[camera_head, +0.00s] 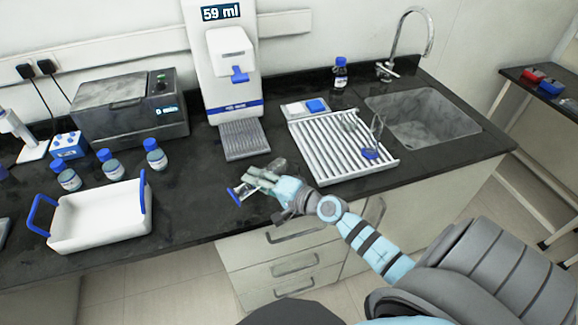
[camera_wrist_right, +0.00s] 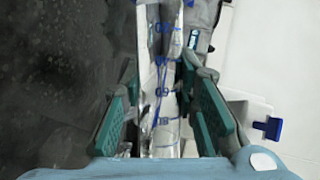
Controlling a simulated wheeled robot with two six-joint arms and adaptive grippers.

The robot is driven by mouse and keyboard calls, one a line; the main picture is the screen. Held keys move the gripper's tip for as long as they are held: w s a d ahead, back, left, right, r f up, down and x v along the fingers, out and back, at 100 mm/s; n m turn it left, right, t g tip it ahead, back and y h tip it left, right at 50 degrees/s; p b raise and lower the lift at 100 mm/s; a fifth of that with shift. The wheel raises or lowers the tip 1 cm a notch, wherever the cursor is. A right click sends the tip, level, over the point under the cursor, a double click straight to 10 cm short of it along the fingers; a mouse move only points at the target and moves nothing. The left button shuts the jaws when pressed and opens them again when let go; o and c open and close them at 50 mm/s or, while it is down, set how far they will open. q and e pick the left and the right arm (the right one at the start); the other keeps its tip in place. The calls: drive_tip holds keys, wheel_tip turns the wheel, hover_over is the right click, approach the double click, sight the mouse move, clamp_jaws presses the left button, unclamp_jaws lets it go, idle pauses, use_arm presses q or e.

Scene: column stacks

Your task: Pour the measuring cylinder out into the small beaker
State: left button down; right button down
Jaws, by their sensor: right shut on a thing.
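My right gripper (camera_head: 262,182) is shut on the clear measuring cylinder (camera_head: 246,190) above the front of the dark bench. The cylinder is tilted well over, with its blue foot toward the lower left. The right wrist view shows its blue graduations (camera_wrist_right: 160,92) between the fingers of my right gripper (camera_wrist_right: 160,115). Clear glass shows just beyond the fingers; I cannot tell whether it is the cylinder's mouth or a separate vessel. A small clear glass (camera_head: 349,122), perhaps the small beaker, stands on the white ribbed rack. My left gripper is not in view.
The ribbed rack (camera_head: 330,172) also holds a clear vessel with a blue base (camera_head: 371,153). A white dispenser (camera_head: 226,95) reading 59 ml stands behind. A white tray (camera_head: 100,237) with blue handles and several blue-capped bottles are at left. The sink (camera_head: 425,118) is at right.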

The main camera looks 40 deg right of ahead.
drive_tip(key=shift+d+r+m+y+b, duration=0.15)
drive_tip(key=shift+r+m+y+b, duration=0.25)
drive_tip(key=shift+r+m+b, duration=0.2)
idle(0.8)
drive_tip(key=shift+r+t, duration=0.2)
drive_tip(key=shift+t, duration=0.1)
drive_tip(key=shift+a+r+m+t+y+b, duration=0.2)
drive_tip(key=shift+r+m+t+y+b, duration=0.1)
drive_tip(key=shift+r+m+b, duration=0.65)
idle(1.1)
drive_tip(key=shift+f+m, duration=0.1)
drive_tip(key=shift+m, duration=0.15)
